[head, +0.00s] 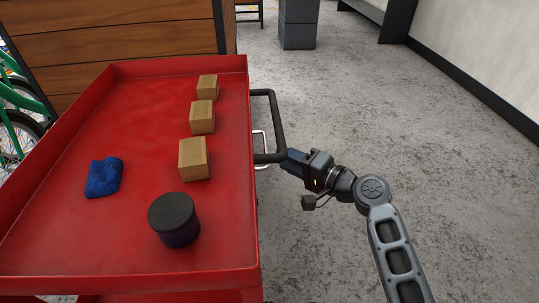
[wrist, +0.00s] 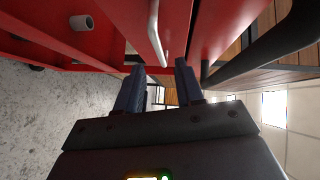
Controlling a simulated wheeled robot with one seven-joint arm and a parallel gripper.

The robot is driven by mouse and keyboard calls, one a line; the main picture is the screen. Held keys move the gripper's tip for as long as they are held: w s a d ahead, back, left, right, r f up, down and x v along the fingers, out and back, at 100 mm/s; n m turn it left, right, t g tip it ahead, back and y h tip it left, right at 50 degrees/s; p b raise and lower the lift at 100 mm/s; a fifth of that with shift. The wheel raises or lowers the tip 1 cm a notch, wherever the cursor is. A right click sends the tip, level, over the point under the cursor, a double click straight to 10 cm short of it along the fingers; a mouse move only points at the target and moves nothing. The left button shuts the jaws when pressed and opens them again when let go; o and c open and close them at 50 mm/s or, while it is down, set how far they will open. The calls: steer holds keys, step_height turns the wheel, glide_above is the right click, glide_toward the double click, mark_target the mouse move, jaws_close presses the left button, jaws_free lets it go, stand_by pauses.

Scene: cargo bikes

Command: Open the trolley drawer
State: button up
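The red trolley (head: 225,155) stands at the left of the head view, with its drawer side towards my arm. A pale metal drawer handle (head: 262,146) shows at its right side, partly behind the black push handle (head: 280,121). My gripper (head: 285,159) is beside this end, low by the push handle. In the wrist view my gripper (wrist: 160,66) is open, its two dark fingers apart. The pale drawer handle (wrist: 155,35) runs along the red front, and its near end lies between the fingertips in the picture. I cannot tell whether they touch it.
On the trolley top are several cardboard boxes (head: 194,159), a dark round container (head: 174,220) and a blue cloth (head: 103,177). The black push handle (wrist: 283,42) is close on the right in the wrist view. Grey floor (head: 400,140) is clear to the right.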

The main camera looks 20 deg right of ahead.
steer(key=shift+x, duration=2.65)
steer(key=shift+d, duration=0.1)
steer(key=shift+c, duration=0.4)
jaws_close()
